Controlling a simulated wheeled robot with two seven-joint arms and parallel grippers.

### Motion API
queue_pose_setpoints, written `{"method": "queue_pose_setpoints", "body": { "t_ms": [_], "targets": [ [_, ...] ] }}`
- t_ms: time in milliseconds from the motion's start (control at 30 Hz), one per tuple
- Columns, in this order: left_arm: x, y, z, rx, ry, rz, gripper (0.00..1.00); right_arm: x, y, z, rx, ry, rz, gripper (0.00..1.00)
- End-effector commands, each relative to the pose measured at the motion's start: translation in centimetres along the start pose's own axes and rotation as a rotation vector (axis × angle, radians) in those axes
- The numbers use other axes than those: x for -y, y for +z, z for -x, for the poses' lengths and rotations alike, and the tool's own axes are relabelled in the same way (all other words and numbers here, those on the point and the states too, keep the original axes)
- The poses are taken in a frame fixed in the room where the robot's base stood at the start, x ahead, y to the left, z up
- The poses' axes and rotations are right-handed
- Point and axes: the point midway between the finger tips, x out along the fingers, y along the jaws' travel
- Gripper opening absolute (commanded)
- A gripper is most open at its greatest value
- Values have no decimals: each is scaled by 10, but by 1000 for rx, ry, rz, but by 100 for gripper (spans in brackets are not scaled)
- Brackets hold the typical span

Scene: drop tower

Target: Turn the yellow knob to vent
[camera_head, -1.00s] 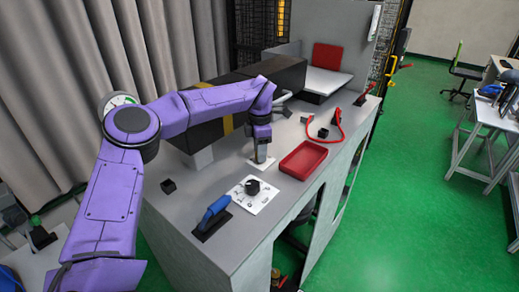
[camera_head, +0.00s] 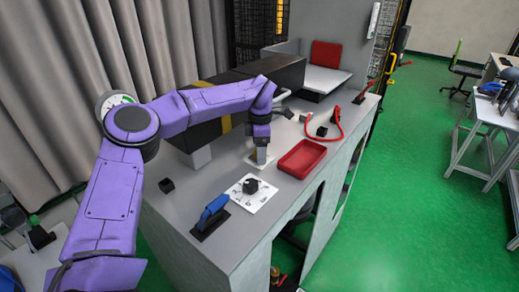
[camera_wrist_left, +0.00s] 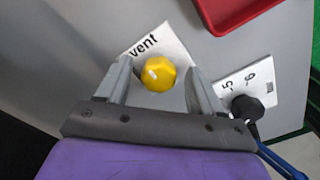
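The yellow knob (camera_wrist_left: 158,73) sits on a white plate (camera_wrist_left: 172,42) with the word "vent" at its upper left in the left wrist view. A pale mark shows on the knob's left part, below the word. My left gripper (camera_head: 262,158) points down over this plate in the head view, where the knob is hidden. In the left wrist view its two fingers stand on either side of the knob, with a narrow gap showing on each side. My right gripper is in neither view.
A black knob (camera_head: 250,186) on a numbered white plate and a blue-handled lever (camera_head: 215,209) stand nearer the bench front. A red tray (camera_head: 301,158) lies right of the gripper. A large black box with a yellow band (camera_head: 224,123) lies behind it.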

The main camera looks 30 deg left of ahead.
Motion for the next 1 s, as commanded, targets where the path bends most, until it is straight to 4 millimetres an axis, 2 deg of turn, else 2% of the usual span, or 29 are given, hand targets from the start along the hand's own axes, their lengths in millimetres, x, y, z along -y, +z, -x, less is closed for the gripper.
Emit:
{"method": "queue_pose_setpoints", "body": {
  "t_ms": [167,267,500,600,700,1000],
  "targets": [
    [-1,-1,2,2,3,4,67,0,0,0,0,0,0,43],
    [-2,-1,11,3,6,4,67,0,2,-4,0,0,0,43],
    [-2,2,67,2,6,3,67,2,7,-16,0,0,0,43],
    [-1,2,88,0,4,3,67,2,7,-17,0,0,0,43],
    [-2,2,100,0,2,2,67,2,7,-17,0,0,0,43],
    [-1,2,106,0,0,1,67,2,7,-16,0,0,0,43]
  ]
}}
